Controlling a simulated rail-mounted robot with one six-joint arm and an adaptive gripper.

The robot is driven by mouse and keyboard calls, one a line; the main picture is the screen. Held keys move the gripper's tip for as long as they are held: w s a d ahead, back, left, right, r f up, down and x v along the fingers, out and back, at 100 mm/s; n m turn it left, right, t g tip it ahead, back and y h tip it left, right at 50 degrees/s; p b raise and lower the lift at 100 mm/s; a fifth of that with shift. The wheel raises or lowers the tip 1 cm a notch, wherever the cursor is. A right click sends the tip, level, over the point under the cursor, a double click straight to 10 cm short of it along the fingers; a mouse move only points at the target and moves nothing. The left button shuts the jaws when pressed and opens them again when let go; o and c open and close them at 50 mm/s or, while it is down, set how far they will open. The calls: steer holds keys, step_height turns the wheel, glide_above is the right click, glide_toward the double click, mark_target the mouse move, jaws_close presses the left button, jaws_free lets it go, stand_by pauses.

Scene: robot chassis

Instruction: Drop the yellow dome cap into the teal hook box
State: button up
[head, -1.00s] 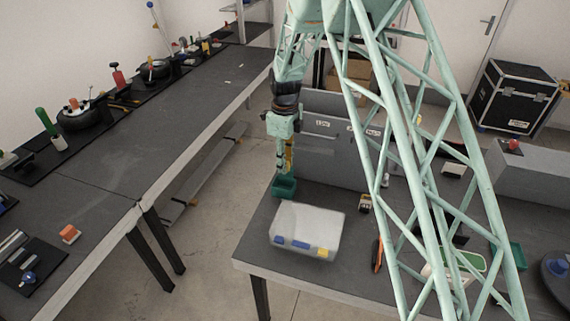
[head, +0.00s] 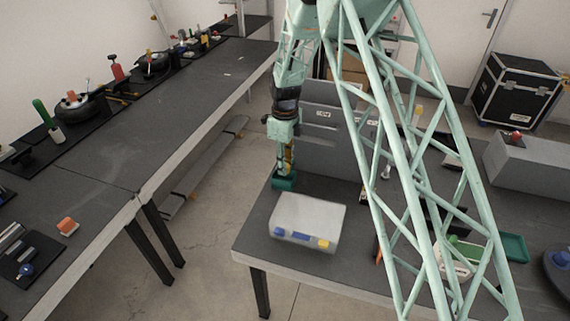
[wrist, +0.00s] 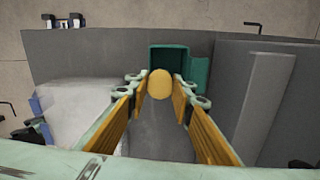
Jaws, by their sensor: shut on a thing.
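The yellow dome cap (wrist: 160,84) is held between the fingertips of my gripper (wrist: 162,82), with its rounded side toward the wrist camera. The teal hook box (wrist: 197,68) lies behind and partly below the cap in the wrist view, its open dark inside facing up. In the head view the teal box (head: 284,184) stands at the table's far left corner, and my gripper (head: 286,168) points down right above it. The cap cannot be made out in the head view. The gap between cap and box is hard to judge.
A clear case (head: 308,218) with blue and yellow latches sits just in front of the box. A grey panel (head: 335,150) rises behind to the right. Another teal tray (head: 513,247) lies at the far right. Bare tabletop (head: 262,228) lies left of the case.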

steer(key=shift+f, duration=0.15)
steer(key=o, duration=0.8)
step_height(320, 180, up, 12)
stand_by(0.9)
stand_by(0.7)
